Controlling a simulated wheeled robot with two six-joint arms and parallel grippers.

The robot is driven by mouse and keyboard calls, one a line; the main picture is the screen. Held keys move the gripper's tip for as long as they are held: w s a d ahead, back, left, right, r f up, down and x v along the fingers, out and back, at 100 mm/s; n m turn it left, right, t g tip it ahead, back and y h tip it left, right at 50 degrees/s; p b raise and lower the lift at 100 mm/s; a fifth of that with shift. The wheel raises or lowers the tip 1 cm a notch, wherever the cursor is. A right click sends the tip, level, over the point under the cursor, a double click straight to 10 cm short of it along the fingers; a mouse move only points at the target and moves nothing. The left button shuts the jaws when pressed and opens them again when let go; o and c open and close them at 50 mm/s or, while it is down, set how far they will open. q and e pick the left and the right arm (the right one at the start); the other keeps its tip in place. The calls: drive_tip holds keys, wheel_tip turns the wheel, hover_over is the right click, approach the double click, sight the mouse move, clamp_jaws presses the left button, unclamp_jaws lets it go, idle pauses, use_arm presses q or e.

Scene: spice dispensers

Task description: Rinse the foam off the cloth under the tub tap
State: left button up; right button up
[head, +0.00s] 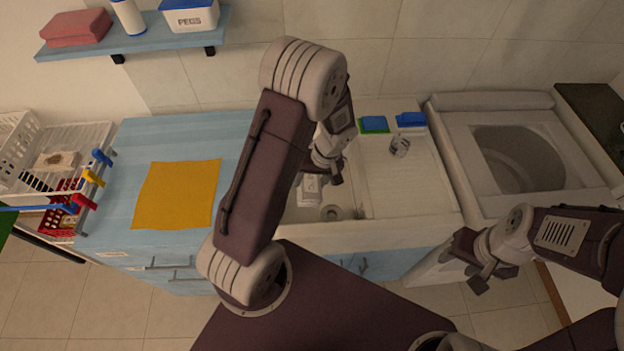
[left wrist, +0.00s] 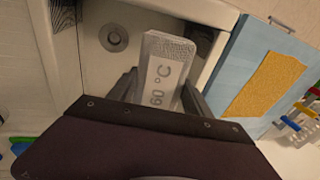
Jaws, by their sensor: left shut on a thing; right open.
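My left gripper (head: 318,178) reaches down over the tub (head: 297,215) and is shut on a pale grey, block-like thing (left wrist: 166,72) marked "60 °C". Its far face looks textured; I cannot tell whether it is the cloth, and no foam is clear on it. The tub's round drain (head: 331,212) shows beside it, and also in the left wrist view (left wrist: 114,38). A flat yellow cloth (head: 175,193) lies on the blue worktop, apart from both grippers. My right gripper (head: 490,272) is open and empty, in front of the washing machine. I cannot make out the tub tap; my left arm hides part of that area.
A white top-loading washer (head: 490,100) stands open at the right. Blue and green pads (head: 374,125) and a small grey-white device (head: 400,146) sit right of the tub. A shelf (head: 130,42) is above.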

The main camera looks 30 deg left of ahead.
use_arm(q)
drive_tip(key=shift+w+a+f, duration=0.1)
drive_tip(key=shift+w+a, duration=0.2)
drive_tip(key=shift+w, duration=0.1)
drive_tip(key=w+a+f, duration=0.2)
drive_tip(key=w+a, duration=0.4)
drive_tip(key=w, duration=0.5)
drive_tip(key=shift+w+a+f, duration=0.15)
drive_tip(key=shift+w+f, duration=0.1)
drive_tip(key=shift+f, duration=0.05)
drive_tip(key=shift+w+d, duration=0.3)
drive_tip(key=shift+d, duration=0.25)
drive_tip(key=shift+a, duration=0.15)
drive_tip(key=shift+s+a, duration=0.3)
drive_tip(key=shift+a, duration=0.1)
